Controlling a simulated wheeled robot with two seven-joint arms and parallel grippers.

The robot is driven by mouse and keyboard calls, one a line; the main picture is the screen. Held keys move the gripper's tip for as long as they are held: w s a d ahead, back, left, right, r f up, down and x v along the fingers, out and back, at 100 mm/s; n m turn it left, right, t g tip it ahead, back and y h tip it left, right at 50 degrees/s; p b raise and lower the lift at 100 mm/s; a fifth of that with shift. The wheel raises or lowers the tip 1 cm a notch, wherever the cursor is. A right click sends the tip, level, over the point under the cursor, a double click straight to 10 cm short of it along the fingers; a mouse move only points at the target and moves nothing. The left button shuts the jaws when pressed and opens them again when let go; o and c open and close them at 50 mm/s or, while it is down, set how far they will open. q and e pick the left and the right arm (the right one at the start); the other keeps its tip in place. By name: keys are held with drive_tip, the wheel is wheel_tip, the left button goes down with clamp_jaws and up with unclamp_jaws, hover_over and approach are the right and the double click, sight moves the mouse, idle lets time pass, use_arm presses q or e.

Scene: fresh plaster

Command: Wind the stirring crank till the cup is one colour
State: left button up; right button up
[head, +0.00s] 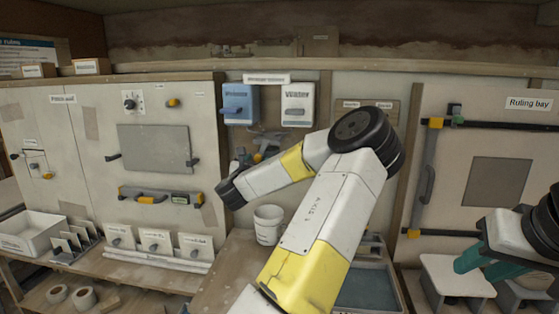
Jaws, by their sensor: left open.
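A white bucket-like cup (268,228) stands on the wooden bench behind my left arm; its contents cannot be made out. My left forearm reaches left across the middle, ending in a dark wrist.
A blue dispenser (238,104) and a white one labelled Water (297,104) hang above. At left are a panel with a grey plate (155,148), a level (161,197) and a white tub (32,232). A ruling bay panel (496,182) stands right.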

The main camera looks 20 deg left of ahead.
use_arm(q)
drive_tip(key=shift+w+a, duration=0.2)
drive_tip(key=shift+w, duration=0.5)
clamp_jaws()
drive_tip(key=shift+d+n, duration=0.1)
drive_tip(key=shift+n, duration=0.2)
